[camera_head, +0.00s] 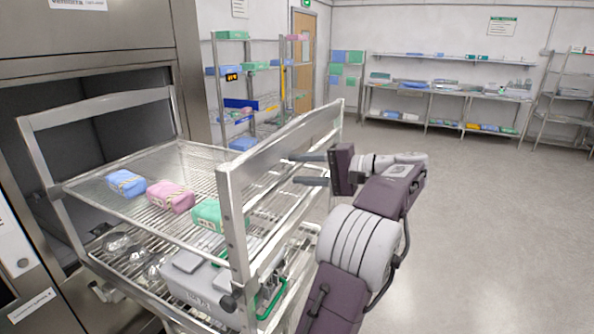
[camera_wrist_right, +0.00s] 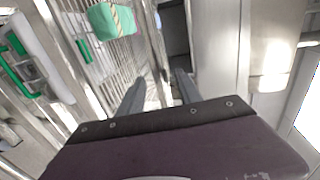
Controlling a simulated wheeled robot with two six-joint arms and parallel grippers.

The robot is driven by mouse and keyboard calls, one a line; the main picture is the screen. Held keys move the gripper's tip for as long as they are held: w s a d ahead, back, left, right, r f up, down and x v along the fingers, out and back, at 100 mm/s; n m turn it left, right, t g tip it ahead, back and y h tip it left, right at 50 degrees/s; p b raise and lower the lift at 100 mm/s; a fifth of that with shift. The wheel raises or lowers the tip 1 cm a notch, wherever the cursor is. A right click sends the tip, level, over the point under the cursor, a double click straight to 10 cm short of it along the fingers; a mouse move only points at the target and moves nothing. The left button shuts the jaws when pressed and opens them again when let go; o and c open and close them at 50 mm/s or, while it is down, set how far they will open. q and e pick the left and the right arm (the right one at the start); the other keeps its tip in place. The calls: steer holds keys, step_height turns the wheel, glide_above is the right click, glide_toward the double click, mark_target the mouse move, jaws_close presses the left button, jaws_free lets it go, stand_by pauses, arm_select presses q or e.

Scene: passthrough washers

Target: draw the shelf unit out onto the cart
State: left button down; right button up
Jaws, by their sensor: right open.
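The shelf unit (camera_head: 285,150) is a metal frame with two wire shelves. Its far-left end stands at the dark washer opening (camera_head: 40,120), and its near end frame is outside. Blue (camera_head: 126,183), pink (camera_head: 170,197) and green (camera_head: 207,214) packs lie on the upper shelf. A grey case (camera_head: 195,283) and shiny bowls (camera_head: 118,243) sit on the lower one. My right gripper (camera_head: 305,169) is open at the near end frame, fingers toward its top bar; in the wrist view its fingers (camera_wrist_right: 158,92) show near bright metal, contact unclear. I cannot pick out the cart. My left gripper is not in view.
A stocked rack (camera_head: 235,70) stands behind, near a wooden door (camera_head: 303,50). A long bench (camera_head: 450,92) and another rack (camera_head: 565,105) line the far wall. The grey floor (camera_head: 480,220) on the right is clear.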

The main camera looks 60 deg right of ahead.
steer(key=v, duration=0.7)
steer(key=shift+s, duration=0.3)
steer(key=shift+d, duration=0.15)
